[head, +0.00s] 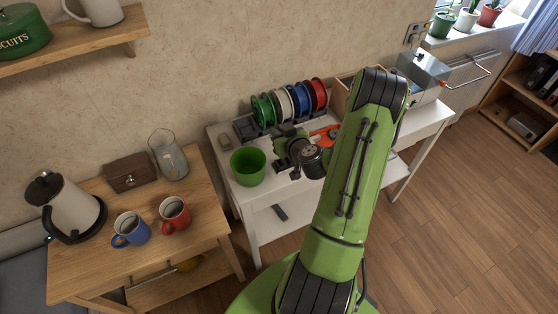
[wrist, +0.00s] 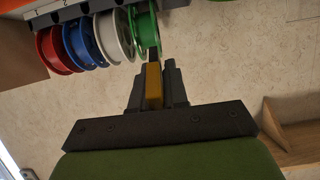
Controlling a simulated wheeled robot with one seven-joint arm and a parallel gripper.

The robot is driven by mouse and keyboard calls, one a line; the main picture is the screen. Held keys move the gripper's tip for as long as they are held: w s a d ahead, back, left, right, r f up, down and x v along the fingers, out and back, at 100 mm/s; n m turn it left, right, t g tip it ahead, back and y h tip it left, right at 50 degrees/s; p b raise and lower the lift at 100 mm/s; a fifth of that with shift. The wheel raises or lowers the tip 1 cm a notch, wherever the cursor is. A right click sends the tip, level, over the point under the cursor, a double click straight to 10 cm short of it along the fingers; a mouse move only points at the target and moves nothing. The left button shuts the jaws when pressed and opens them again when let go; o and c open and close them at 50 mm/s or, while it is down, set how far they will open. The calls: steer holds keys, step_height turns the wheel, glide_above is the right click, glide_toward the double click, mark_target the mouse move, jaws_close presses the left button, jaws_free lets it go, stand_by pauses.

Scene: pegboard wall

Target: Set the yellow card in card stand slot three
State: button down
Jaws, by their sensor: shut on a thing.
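My gripper (wrist: 155,84) is shut on a narrow yellow piece in the wrist view, which I take to be the yellow card (wrist: 154,88), seen nearly edge-on. In the wrist view the fingertips lie close beside the green reel of a rack of reels. In the head view my arm's wrist is over the white table, and the fingers and card cannot be made out. I cannot clearly identify the card stand or its slot three; a dark grey block (head: 245,128) sits at the table's back left.
Green, white, blue and red reels (head: 289,99) stand in a dark rack at the table's back. A green cup (head: 248,166) is at the front left of the white table (head: 263,196). A wooden table (head: 95,250) holds a kettle, two mugs (head: 131,229) and a glass jug (head: 169,158).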

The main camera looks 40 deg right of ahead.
mark_target(279, 164)
step_height(279, 164, down, 12)
steer(key=b, duration=0.3)
steer(key=shift+r, duration=0.35)
steer(key=c, duration=1.1)
jaws_free()
steer(key=shift+c, duration=0.2)
steer(key=shift+p, duration=0.55)
